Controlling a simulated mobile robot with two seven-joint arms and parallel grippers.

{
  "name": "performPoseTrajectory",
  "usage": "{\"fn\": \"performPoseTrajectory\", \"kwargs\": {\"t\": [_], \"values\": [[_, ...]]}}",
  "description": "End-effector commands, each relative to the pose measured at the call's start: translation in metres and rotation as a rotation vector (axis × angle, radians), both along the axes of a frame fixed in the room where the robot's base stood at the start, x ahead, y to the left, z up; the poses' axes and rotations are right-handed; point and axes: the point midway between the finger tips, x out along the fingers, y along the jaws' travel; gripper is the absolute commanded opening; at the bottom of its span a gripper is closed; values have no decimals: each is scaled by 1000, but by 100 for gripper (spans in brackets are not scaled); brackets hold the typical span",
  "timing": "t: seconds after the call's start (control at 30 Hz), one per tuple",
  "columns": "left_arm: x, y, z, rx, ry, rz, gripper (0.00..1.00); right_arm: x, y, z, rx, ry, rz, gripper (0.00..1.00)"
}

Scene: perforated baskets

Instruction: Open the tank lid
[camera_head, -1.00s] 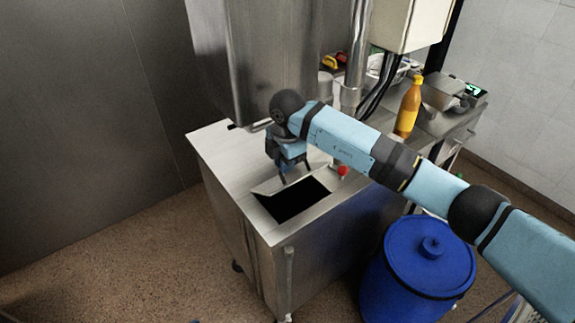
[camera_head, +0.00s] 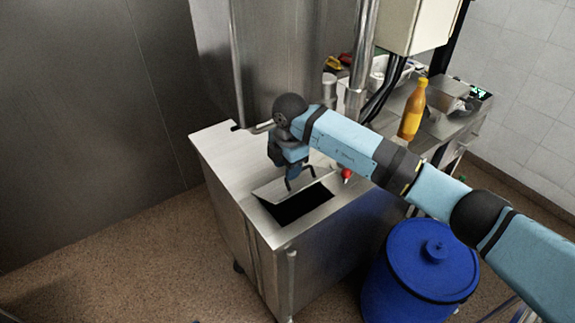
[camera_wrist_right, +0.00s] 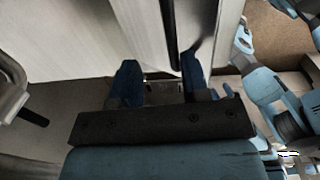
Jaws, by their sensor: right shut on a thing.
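The metal tank (camera_head: 240,225) has a rectangular opening (camera_head: 300,208) in its top that shows dark inside. The tank lid (camera_head: 270,189) is a metal panel along the far side of this opening, tilted up a little from the tank top. My right gripper (camera_head: 292,184) points down at the lid and is shut on it. The wrist view shows the two blue fingers (camera_wrist_right: 160,78) on either side of a part that is hard to make out. My left gripper is not in view.
A red knob (camera_head: 346,173) stands on the tank top right of the opening. A blue drum (camera_head: 432,260) stands on the floor at the right. An orange bottle (camera_head: 411,110) stands on the counter behind. A vertical pipe (camera_head: 362,60) rises behind the tank.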

Motion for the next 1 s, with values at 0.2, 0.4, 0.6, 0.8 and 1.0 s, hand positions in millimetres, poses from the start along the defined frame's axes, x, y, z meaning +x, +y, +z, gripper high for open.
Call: {"fn": "performPoseTrajectory", "kwargs": {"t": [0.2, 0.4, 0.6, 0.8, 1.0], "values": [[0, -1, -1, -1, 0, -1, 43, 0, 1, 1, 3, -2, 1, 36], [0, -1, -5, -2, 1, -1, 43, -1, 0, 24, 4, -6, 3, 36], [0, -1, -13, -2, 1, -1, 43, -4, -3, 70, 3, -6, 3, 36], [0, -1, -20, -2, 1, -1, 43, -8, -6, 111, 2, -6, 2, 36], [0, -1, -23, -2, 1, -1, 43, -10, -7, 134, 2, -3, 0, 36]]}}
